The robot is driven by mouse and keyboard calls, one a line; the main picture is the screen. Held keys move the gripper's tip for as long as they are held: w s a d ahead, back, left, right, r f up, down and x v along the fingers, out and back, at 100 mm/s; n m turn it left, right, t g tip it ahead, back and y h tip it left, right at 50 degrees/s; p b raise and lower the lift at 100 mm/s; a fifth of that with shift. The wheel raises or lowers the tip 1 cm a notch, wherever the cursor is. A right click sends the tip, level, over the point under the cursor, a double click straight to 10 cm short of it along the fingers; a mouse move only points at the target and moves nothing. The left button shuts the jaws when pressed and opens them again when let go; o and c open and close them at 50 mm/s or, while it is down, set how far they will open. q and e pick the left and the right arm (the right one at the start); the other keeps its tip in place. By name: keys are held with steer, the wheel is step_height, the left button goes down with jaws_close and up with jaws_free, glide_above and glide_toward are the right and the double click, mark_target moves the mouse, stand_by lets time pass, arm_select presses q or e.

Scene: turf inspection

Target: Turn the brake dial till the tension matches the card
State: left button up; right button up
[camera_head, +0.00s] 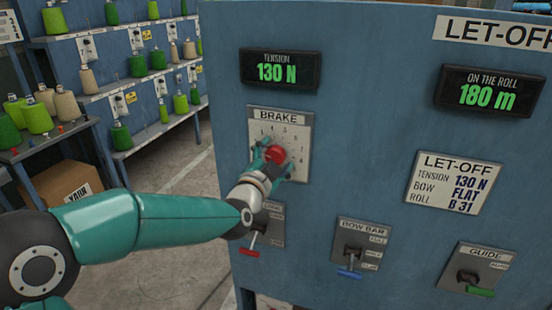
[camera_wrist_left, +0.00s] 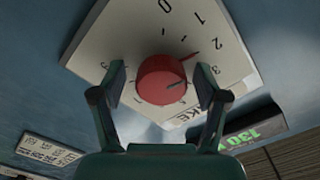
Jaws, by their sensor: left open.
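The red brake dial (camera_head: 277,153) sits on the pale BRAKE plate (camera_head: 295,125) on the blue panel. The dial also shows in the left wrist view (camera_wrist_left: 160,80), with a red pointer mark aimed near the 2. My left gripper (camera_head: 274,162) is open, its fingers on either side of the dial, with gaps visible in the wrist view (camera_wrist_left: 162,82). The tension display (camera_head: 279,71) reads 130 N. The LET-OFF card (camera_head: 453,183) lists tension 130 N, bow FLAT, roll B 31. My right gripper is out of view.
Below are a red-handled lever (camera_head: 250,252), a blue bow bar lever (camera_head: 349,272) and a green guide lever (camera_head: 480,291). An ON THE ROLL display (camera_head: 488,91) reads 180 m. Racks of yarn cones (camera_head: 38,117) and a cardboard box (camera_head: 62,183) stand at left.

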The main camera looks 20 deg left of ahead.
arm_select(q)
steer(key=s, duration=1.2)
steer(key=shift+a, duration=0.2)
